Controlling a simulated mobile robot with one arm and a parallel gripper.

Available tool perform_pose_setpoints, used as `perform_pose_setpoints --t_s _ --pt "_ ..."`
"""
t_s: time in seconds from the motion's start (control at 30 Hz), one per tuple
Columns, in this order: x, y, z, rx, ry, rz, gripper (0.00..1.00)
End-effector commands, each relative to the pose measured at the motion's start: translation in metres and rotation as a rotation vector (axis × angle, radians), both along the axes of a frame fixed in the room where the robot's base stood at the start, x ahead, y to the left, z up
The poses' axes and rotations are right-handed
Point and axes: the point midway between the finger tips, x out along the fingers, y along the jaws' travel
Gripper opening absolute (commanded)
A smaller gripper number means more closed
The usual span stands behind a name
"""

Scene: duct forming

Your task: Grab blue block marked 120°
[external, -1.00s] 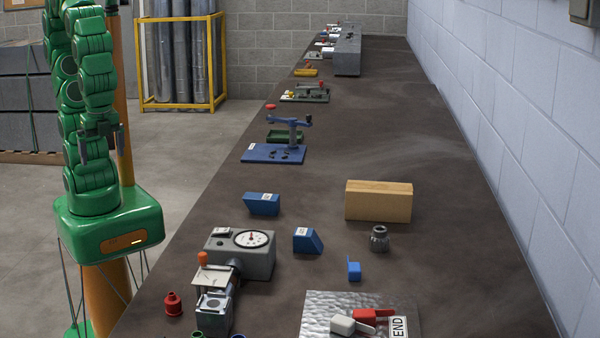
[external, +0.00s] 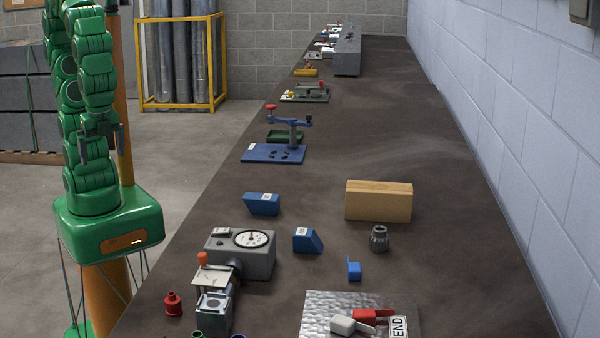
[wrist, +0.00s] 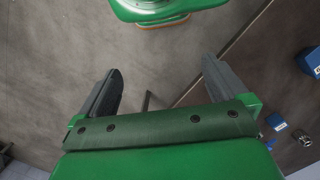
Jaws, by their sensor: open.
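Two blue blocks with white labels lie on the dark workbench. The farther block (external: 262,205) is long with a slanted end. The nearer block (external: 307,241) is shorter with a sloped side. Their label markings are too small to read, so I cannot tell which says 120°. My gripper (external: 101,147) is open and empty, left of the bench and away from both blocks. In the wrist view its fingers (wrist: 160,85) are spread with nothing between them. A labelled blue block (wrist: 311,62) shows at that view's right edge.
A grey gauge box (external: 240,254) stands near the blocks. A wooden block (external: 378,202), a dark grey fitting (external: 379,239) and a small blue piece (external: 354,270) lie to the right. A blue lever fixture (external: 273,153) is behind. The bench's right middle is clear.

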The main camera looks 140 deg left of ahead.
Motion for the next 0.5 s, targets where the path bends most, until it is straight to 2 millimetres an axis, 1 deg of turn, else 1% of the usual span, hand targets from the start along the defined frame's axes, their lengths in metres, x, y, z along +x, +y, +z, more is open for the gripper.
perform_pose_setpoints --t_s 0.17,0.27,0.5 --pt "0.002 0.000 -0.001 -0.008 0.007 0.015 1.00" --pt "0.007 -0.001 -0.004 -0.031 0.023 0.058 1.00" --pt "0.031 -0.002 -0.013 -0.139 0.079 0.243 1.00"
